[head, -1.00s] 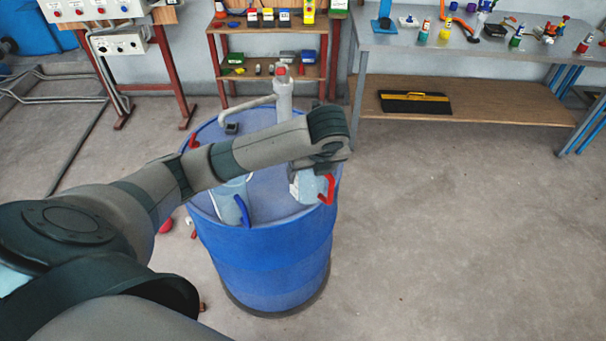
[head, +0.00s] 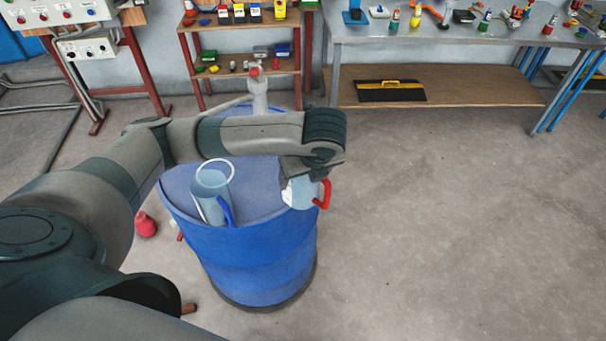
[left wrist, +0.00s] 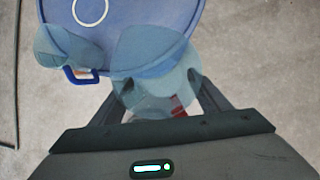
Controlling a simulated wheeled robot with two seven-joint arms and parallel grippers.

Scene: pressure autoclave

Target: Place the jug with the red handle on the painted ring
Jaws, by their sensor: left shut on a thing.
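The jug with the red handle (head: 300,192) is pale and translucent, with its handle facing right. My left gripper (head: 300,176) is shut on it. In the left wrist view the jug (left wrist: 158,92) sits between the fingers and overlaps the drum's edge; its height above the drum top is unclear. The painted ring (head: 216,160) is a white circle on the blue drum's top, partly hidden by a second jug with a blue handle (head: 211,194). In the left wrist view the ring (left wrist: 91,27) lies up and left of the held jug. My right gripper is not in view.
The blue drum (head: 262,262) stands on open floor. The blue-handled jug (left wrist: 62,48) stands near the ring. A grey fixture with a red top (head: 259,95) rises behind my arm. A red object (head: 145,224) lies on the floor at left. Benches stand at the back.

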